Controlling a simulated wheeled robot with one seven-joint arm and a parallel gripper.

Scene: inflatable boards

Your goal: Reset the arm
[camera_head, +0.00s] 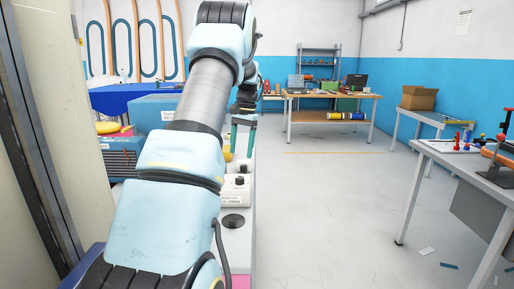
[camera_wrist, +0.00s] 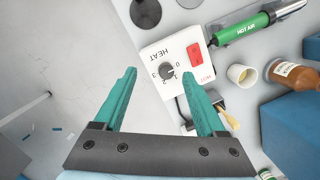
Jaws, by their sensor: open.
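My arm (camera_head: 165,180) stretches forward and up the left-centre of the head view and hides part of the bench behind it. My gripper (camera_head: 243,135) shows beyond the arm as teal fingers above the bench. In the wrist view my gripper (camera_wrist: 168,85) has its two teal fingers spread apart with nothing between them. The right finger overlaps the edge of a white heat control box (camera_wrist: 172,62) with a black dial and a red switch. I cannot tell whether it touches the box.
The bench holds a green hot air tool (camera_wrist: 240,35), a white cup (camera_wrist: 242,76) and a brown bottle (camera_wrist: 297,75) lying on its side. A grey table (camera_head: 450,160) stands at the right, and a wooden workbench (camera_head: 332,96) at the back. The floor (camera_head: 320,210) between is open.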

